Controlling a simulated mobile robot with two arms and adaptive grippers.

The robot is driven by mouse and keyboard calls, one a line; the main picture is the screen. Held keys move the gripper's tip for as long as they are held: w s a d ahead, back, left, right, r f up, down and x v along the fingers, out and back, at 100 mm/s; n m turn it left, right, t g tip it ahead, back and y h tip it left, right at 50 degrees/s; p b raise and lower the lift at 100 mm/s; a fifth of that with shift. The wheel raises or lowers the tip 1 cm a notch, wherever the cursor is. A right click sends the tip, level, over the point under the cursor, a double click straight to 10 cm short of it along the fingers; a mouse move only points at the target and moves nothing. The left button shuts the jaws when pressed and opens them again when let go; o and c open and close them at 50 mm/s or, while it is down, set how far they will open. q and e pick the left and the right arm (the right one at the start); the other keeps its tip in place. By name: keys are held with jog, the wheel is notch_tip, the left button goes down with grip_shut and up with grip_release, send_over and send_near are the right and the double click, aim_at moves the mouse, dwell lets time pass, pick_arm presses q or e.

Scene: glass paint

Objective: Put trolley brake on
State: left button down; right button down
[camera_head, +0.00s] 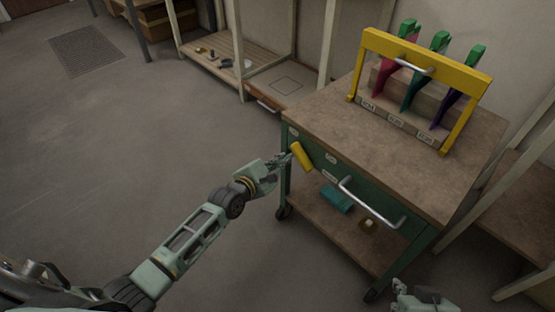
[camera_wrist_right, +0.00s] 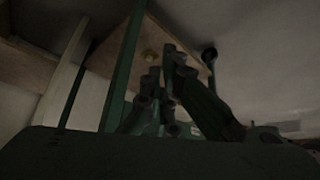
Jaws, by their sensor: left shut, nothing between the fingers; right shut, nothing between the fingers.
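The trolley (camera_head: 335,118) is green with a brown wooden top and a lower shelf (camera_head: 330,228). A tilted yellow lever (camera_head: 302,156), which looks like the brake, sits at the left end of its front side. My left gripper (camera_head: 287,159) is shut and empty, with its tips right beside the lever on its left; I cannot tell if they touch it. A dark wheel (camera_head: 283,211) shows at the near left leg. My right gripper (camera_head: 425,296) is low at the bottom edge, near the right front leg. In the right wrist view its dark fingers (camera_wrist_right: 160,72) are shut and empty.
A silver handle (camera_head: 371,203) sticks out from the trolley's front. A yellow rack (camera_head: 425,58) with coloured tools stands on top. A teal item (camera_head: 336,198) lies on the lower shelf. Wooden shelving stands behind and right.

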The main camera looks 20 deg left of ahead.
aim_at(292, 146)
jog(key=shift+s, duration=0.1)
dwell(0.3)
pick_arm(q)
jog(key=r+m+t+p, duration=0.1)
jog(key=m, duration=0.1)
jog(key=d+r+m+p, duration=0.1)
jog(key=r+m, duration=0.1)
jog(key=s+r+m+t+y+p, duration=0.1)
jog(key=m, duration=0.1)
jog(key=shift+d+r+m+t+p, duration=0.3)
jog(key=shift+d+m, duration=0.05)
jog(key=shift+m, duration=0.05)
jog(key=m, duration=0.1)
jog(key=d+r+m+t, duration=0.1)
jog(key=shift+s+m, duration=0.3)
jog(key=shift+s+d+r+m+t+h+b, duration=0.15)
jog(key=shift+d+m, duration=0.1)
jog(key=shift+m, duration=0.3)
jog(key=shift+s+d+r+m+t+h+b, duration=0.15)
jog(key=shift+d+m+t, duration=0.1)
jog(key=shift+m, duration=0.35)
jog(key=shift+s+d+r+m+t+b, duration=0.15)
jog(key=shift+d+m, duration=0.1)
jog(key=shift+m, duration=0.3)
pick_arm(e)
jog(key=s+d+g, duration=0.1)
jog(key=s+g, duration=0.2)
jog(key=s, duration=0.3)
jog(key=shift+d+h, duration=0.4)
